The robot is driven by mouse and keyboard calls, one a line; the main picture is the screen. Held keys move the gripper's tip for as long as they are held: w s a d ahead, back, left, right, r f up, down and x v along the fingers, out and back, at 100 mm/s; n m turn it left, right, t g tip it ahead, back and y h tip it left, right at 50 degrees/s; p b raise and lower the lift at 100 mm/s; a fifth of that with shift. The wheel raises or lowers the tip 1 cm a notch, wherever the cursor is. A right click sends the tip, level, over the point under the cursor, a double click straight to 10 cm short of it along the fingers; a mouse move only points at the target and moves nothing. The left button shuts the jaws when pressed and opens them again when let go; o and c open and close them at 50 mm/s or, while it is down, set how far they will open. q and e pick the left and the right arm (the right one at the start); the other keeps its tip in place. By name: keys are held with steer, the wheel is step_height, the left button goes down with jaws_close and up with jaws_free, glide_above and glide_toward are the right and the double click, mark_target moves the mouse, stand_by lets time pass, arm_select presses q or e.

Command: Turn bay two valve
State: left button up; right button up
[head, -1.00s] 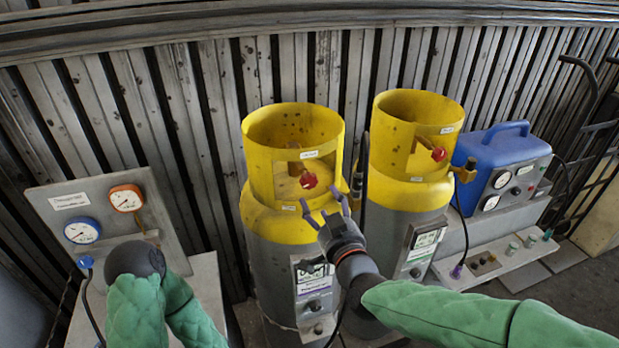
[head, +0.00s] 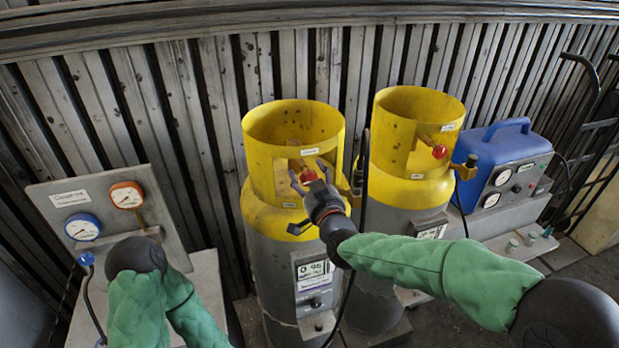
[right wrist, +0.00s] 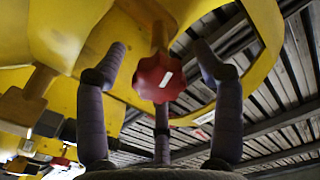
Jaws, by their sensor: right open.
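Two grey cylinders with yellow collars stand side by side, the left one (head: 262,225) and the right one (head: 412,200). Each has a red valve knob in its collar opening: the left knob (head: 309,176) and the right knob (head: 439,151). Their bay labels are too small to read. My right gripper (head: 307,180) is at the left cylinder's opening, its fingers spread around the left knob. In the right wrist view the lobed red knob (right wrist: 160,77) sits between the open fingers (right wrist: 158,62), with gaps on both sides. My left gripper is hidden behind my dark left wrist.
A gauge panel (head: 62,215) with blue and orange dials stands at the left. A blue machine (head: 500,160) is at the right. A black hose (head: 362,180) runs between the cylinders. A ribbed metal wall (head: 200,130) closes the back.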

steer(key=c, duration=1.2)
steer(key=shift+o, duration=0.2)
steer(key=shift+r, duration=0.1)
